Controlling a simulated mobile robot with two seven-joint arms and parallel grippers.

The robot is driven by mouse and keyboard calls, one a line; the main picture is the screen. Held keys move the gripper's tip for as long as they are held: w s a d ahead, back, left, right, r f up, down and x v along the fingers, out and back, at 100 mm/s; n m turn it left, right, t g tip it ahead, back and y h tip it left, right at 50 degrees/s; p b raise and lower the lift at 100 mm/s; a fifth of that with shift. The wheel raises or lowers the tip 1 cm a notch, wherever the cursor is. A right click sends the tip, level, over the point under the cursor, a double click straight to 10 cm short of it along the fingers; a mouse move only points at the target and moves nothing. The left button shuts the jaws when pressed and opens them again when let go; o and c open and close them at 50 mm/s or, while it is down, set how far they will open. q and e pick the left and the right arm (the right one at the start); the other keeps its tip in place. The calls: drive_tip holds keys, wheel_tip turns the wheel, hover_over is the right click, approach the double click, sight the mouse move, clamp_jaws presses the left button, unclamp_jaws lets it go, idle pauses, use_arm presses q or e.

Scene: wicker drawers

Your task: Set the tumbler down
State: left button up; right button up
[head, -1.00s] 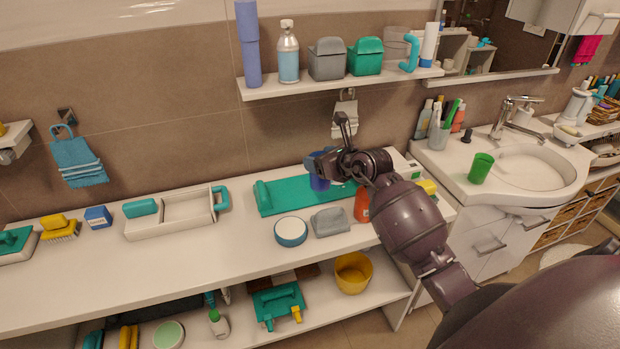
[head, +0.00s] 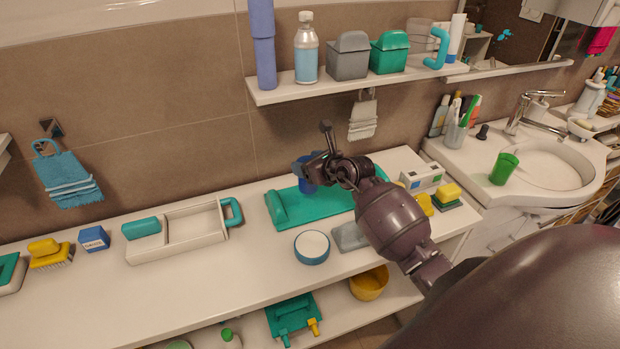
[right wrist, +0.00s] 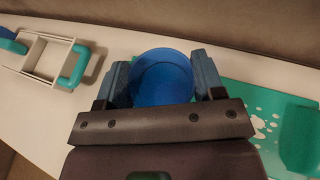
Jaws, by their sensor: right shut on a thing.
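The blue tumbler (head: 307,181) is between the fingers of my right gripper (head: 309,168), over the back part of the teal mat (head: 290,207) in the head view. In the right wrist view the tumbler (right wrist: 162,78) shows its round open rim, with one finger of the right gripper (right wrist: 162,84) on each side. The gripper is shut on it. The tumbler's base is hidden, so I cannot tell whether it touches the surface. My left gripper is not in view.
A white caddy (head: 180,240) stands left on the white counter (head: 215,285). A blue-rimmed bowl (head: 312,248) and a grey object (head: 349,237) are in front of the mat. A shelf (head: 350,85) with bottles and bins hangs above. A green cup (head: 504,168) stands by the sink.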

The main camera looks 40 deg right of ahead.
drive_tip(key=shift+w+f, duration=0.1)
drive_tip(key=shift+f, duration=2.2)
drive_tip(key=shift+f, duration=0.1)
drive_tip(key=o, duration=1.2)
drive_tip(key=v, duration=1.2)
